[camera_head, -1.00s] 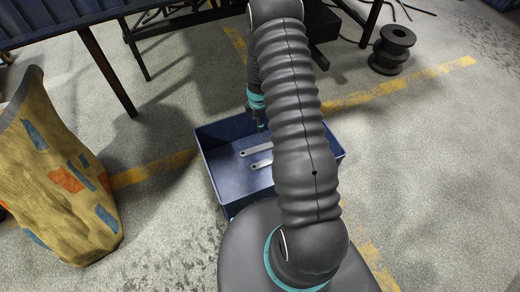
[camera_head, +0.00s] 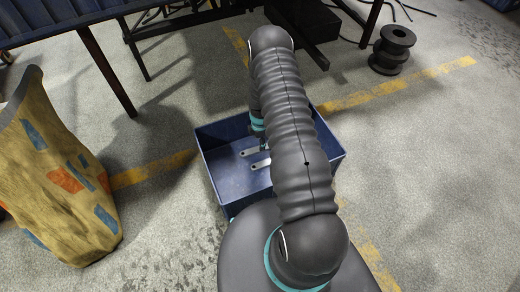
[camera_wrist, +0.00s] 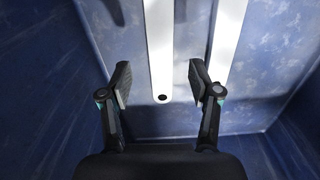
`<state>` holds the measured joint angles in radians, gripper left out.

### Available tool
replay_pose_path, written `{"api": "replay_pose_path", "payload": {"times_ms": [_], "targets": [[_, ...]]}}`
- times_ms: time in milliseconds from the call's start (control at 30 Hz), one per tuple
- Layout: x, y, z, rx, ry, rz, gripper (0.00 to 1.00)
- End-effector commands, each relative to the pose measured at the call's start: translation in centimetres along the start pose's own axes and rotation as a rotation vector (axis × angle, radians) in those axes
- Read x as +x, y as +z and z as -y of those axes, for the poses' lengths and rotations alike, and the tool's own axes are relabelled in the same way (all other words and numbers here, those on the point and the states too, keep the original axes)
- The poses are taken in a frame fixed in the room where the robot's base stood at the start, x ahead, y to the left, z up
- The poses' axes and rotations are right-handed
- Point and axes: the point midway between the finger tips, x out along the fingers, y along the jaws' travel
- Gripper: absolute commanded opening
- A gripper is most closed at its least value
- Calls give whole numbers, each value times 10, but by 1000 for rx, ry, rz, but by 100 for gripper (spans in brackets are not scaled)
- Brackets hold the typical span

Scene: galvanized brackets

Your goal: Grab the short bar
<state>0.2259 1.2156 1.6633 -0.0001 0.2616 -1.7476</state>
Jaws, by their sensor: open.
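Two pale flat metal bars lie side by side on the floor of a blue bin (camera_head: 225,190). In the head view, one bar (camera_head: 249,152) is farther back and the other (camera_head: 261,164) is nearer; my arm hides their right ends. In the wrist view, the left bar (camera_wrist: 160,50) has a hole at its near end and runs out of the top edge. The right bar (camera_wrist: 229,40) is partly behind my right finger. Which is shorter I cannot tell. My gripper (camera_wrist: 160,82) is open and empty, its fingers either side of the left bar in picture.
The bin walls (camera_wrist: 55,110) stand close on both sides of my gripper. A patterned yellow sack-like container (camera_head: 60,170) stands left of the bin, a dark spool (camera_head: 392,50) at the back right. A table (camera_head: 110,80) is behind. Open floor lies to the right.

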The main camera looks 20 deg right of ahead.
Motion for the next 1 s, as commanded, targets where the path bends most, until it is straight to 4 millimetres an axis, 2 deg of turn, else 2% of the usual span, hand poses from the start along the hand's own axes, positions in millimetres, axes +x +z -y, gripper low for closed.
{"api": "replay_pose_path", "payload": {"times_ms": [300,633,667,800,900,1000], "targets": [[41,-1,1,0,-2,0,62],[47,-1,1,0,-1,0,62],[47,-1,1,0,-1,0,57],[47,-1,1,0,-1,0,22],[47,-1,1,0,-1,0,0],[47,-1,1,0,-1,0,0]]}}
